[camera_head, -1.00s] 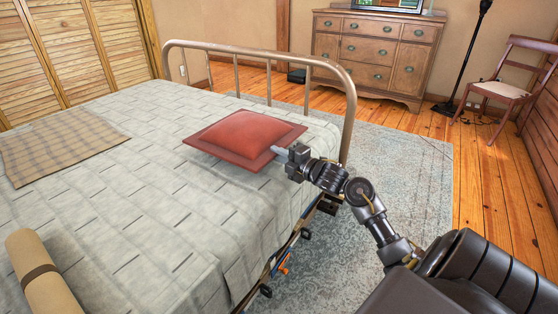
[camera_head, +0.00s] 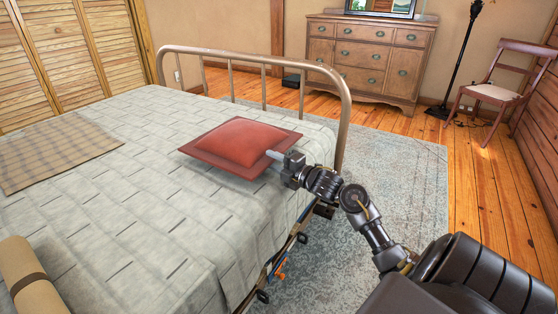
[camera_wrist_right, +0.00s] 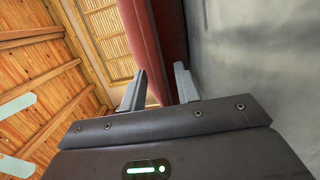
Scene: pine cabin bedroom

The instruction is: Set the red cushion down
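The red cushion (camera_head: 243,142) lies flat over the far right part of the bed (camera_head: 130,225), near the foot rail; I cannot tell whether its whole underside touches the cover. My right gripper (camera_head: 274,157) is at the cushion's near right edge, one finger showing over its border. The lower finger is hidden in the head view. My left gripper is not in view.
The metal foot rail (camera_head: 345,120) rises just behind and right of the cushion. A plaid blanket (camera_head: 55,150) and a tan roll (camera_head: 28,280) lie on the left of the bed. Bare cover surrounds the cushion. A dresser (camera_head: 365,55) and a chair (camera_head: 495,92) stand beyond the rug.

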